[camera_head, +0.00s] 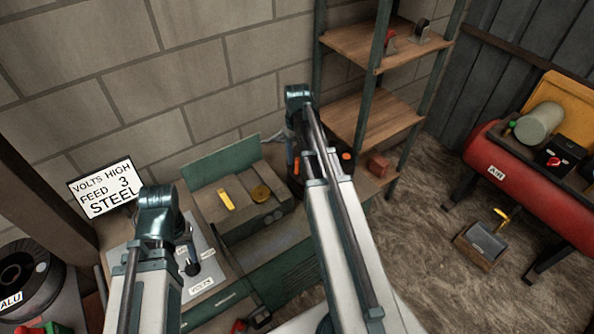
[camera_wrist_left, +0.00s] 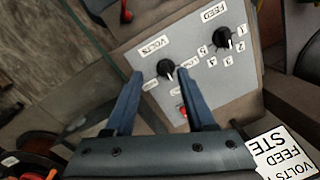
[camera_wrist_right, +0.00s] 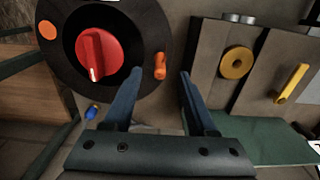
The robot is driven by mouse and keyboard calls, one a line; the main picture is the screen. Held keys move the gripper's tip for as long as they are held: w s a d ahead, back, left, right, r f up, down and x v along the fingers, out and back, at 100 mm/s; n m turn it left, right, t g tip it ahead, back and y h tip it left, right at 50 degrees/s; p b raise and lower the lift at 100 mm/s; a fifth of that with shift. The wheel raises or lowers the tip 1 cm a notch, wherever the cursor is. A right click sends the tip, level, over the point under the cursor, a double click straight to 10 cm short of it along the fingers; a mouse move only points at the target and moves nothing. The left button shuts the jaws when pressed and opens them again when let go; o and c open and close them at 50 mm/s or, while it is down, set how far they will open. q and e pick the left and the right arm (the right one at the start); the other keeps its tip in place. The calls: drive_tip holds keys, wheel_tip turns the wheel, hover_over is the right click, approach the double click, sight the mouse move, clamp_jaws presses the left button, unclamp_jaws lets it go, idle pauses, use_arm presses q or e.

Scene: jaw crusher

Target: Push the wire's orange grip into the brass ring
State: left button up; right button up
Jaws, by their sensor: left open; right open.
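The wire's orange grip (camera_wrist_right: 160,66) is a small orange piece at the edge of a black round base in the right wrist view. The wire itself I cannot make out. The brass ring (camera_wrist_right: 236,62) lies flat on a grey block, right of the grip; it also shows in the head view (camera_head: 261,193). My right gripper (camera_wrist_right: 160,72) is open, with the grip seen between its fingertips, nearer the left finger; I cannot tell how far below. My left gripper (camera_wrist_left: 160,72) is open over the panel, with the VOLTS knob (camera_wrist_left: 167,68) seen between its fingers.
A red knob (camera_wrist_right: 98,55) sits on the black base. A yellow bar (camera_wrist_right: 291,82) lies beyond the ring; it shows in the head view (camera_head: 225,199). The FEED knob (camera_wrist_left: 222,38) is on the panel. A sign (camera_head: 104,188) reads VOLTS HIGH, FEED 3, STEEL. Wooden shelves (camera_head: 372,116) stand behind.

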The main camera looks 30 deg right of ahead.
sight(297, 171)
wheel_tip(297, 171, down, 6)
drive_tip(key=b, duration=0.5)
use_arm(q)
wheel_tip(297, 171, down, 6)
use_arm(e)
drive_tip(key=shift+r, duration=0.1)
drive_tip(key=shift+c, duration=0.3)
clamp_jaws()
idle(1.2)
use_arm(q)
drive_tip(key=shift+r+p, duration=0.25)
drive_tip(key=shift+p, duration=0.05)
use_arm(e)
drive_tip(key=shift+r, duration=0.15)
use_arm(q)
drive_tip(key=shift+r+p, duration=2.85)
use_arm(e)
drive_tip(key=shift+r, duration=2.85)
drive_tip(key=s+a, duration=0.1)
drive_tip(key=a, duration=1.3)
drive_tip(key=shift+a, duration=0.35)
